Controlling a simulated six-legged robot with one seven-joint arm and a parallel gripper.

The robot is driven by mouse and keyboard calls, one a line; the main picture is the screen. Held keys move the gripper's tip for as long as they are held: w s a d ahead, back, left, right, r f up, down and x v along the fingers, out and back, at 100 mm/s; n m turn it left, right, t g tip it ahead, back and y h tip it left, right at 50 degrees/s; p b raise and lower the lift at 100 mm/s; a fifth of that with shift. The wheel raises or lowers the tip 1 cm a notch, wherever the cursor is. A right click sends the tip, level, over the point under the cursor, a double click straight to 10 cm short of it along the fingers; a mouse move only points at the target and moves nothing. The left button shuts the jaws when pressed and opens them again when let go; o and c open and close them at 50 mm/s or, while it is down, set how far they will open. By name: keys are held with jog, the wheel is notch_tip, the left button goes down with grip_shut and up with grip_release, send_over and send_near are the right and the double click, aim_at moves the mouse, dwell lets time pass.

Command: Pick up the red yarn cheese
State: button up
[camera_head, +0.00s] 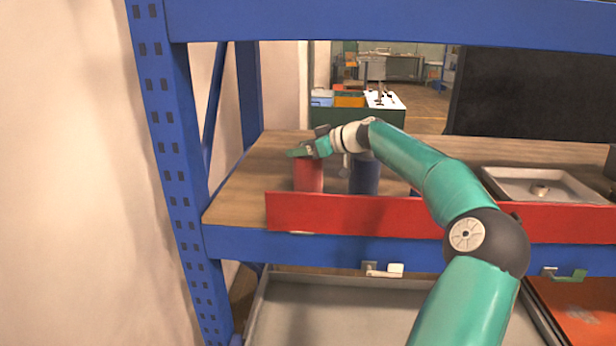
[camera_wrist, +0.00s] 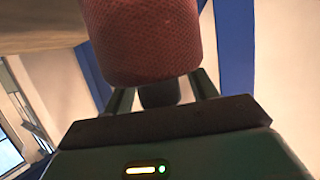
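The red yarn cheese (camera_head: 309,176) stands upright on the wooden shelf, behind the red front board. In the wrist view its wound red yarn (camera_wrist: 142,38) fills the upper middle. A dark grey round end (camera_wrist: 160,93) shows just beyond the yarn, between my fingers. My gripper (camera_head: 303,149) is at the top of the red yarn cheese in the head view. In the wrist view its two fingers (camera_wrist: 162,95) stand apart, one on each side of the dark end, with narrow gaps. Contact is not clear.
A dark blue cylinder (camera_head: 364,177) stands to the right of the red yarn cheese, partly behind my arm. The red board (camera_head: 345,213) runs along the shelf's front. A blue upright (camera_head: 178,150) stands at left. A metal tray (camera_head: 515,178) lies at right.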

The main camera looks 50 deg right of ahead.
grip_shut()
jog(key=shift+r, duration=0.1)
